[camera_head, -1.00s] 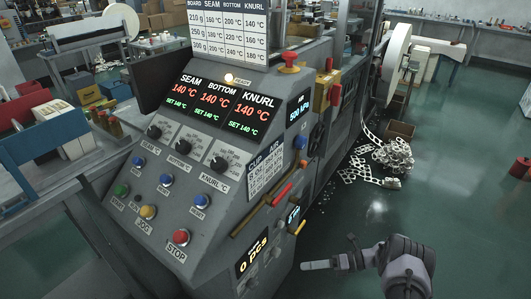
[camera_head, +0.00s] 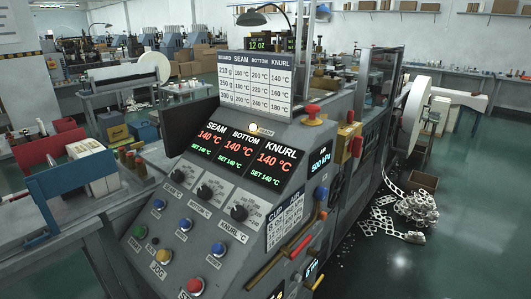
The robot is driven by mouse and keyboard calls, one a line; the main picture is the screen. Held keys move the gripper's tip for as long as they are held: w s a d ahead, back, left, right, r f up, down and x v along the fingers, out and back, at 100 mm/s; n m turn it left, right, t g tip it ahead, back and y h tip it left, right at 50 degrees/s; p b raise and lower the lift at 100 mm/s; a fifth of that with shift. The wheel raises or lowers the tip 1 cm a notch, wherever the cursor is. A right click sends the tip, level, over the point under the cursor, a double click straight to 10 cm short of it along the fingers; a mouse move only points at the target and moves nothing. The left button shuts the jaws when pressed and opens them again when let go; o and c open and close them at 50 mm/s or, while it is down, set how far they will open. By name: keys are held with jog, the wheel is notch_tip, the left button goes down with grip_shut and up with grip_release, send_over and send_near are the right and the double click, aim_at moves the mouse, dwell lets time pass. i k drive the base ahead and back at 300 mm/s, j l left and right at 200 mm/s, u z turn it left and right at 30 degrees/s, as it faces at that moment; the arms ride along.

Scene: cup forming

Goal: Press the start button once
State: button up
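The cup machine's sloped grey control panel (camera_head: 180,225) stands in the middle of the view. The green button (camera_head: 139,232), the start button by its colour, sits at the panel's lower left edge; its label is too small to read surely. A yellow button (camera_head: 164,256) marked JOG and a red button (camera_head: 194,286) at the bottom edge are to its right. Three blue buttons, one of them here (camera_head: 185,225), lie above them. My gripper is out of view, so its state and distance from the button are hidden.
Three black knobs, one here (camera_head: 205,192), sit below displays (camera_head: 237,156) reading 140 °C. A red mushroom button (camera_head: 313,111) tops the machine. A cluttered bench (camera_head: 60,225) stands close on the left. Scrap strips (camera_head: 415,208) lie on the right floor; the floor beyond is clear.

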aim_at(138, 231)
jog(key=u, duration=1.4)
